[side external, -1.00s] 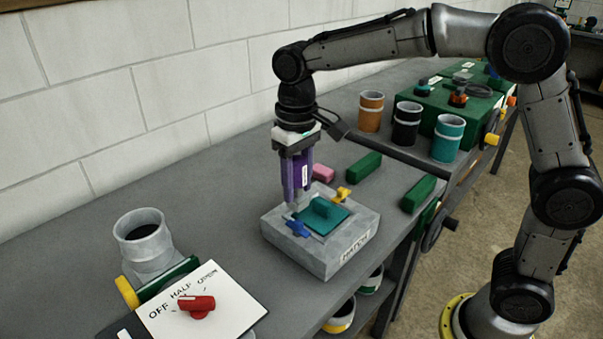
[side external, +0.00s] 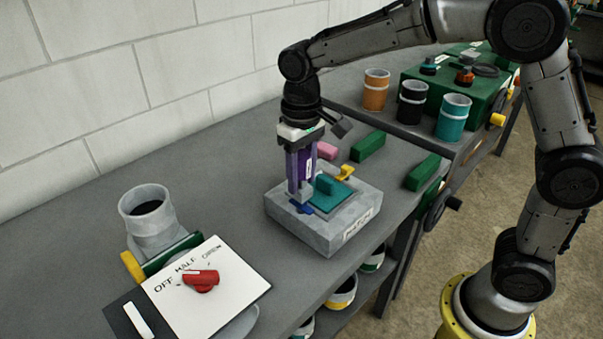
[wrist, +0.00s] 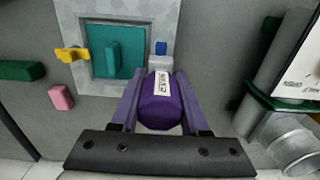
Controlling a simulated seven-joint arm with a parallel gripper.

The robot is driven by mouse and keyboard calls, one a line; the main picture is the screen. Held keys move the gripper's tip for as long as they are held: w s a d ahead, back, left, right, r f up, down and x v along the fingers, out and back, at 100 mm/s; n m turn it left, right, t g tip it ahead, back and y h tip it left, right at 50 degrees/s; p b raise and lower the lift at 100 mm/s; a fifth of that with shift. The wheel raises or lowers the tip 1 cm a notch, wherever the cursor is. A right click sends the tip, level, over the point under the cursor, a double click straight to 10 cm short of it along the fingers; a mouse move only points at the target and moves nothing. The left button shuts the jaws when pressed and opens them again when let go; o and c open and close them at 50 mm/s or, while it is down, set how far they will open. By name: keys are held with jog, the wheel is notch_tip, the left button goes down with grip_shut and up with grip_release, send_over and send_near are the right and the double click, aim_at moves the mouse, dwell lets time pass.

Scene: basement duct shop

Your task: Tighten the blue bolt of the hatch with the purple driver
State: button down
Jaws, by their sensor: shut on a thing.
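My gripper (side external: 300,175) is shut on the purple driver (wrist: 161,104), which stands upright between the fingers and carries a white label. The driver's grey tip end (wrist: 160,62) is over the blue bolt (side external: 304,208) at the near left corner of the hatch (side external: 355,226). The bolt is partly hidden; a bit of blue shows beyond the driver in the wrist view (wrist: 161,47). I cannot tell whether the tip is fully seated. The hatch is a grey block with a teal cover (side external: 328,192) with a raised handle. A yellow bolt (side external: 345,172) sits at its far side.
A pink block (side external: 327,150) and green blocks (side external: 368,146) lie behind the hatch. Orange, black and teal cups (side external: 453,118) stand at the back right. A panel with a red knob (side external: 201,281) and a grey pipe (side external: 150,222) are at the left.

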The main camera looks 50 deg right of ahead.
jog(key=shift+f, duration=0.9)
dwell(0.8)
jog(key=shift+m, duration=1.7)
jog(key=shift+m, duration=1.8)
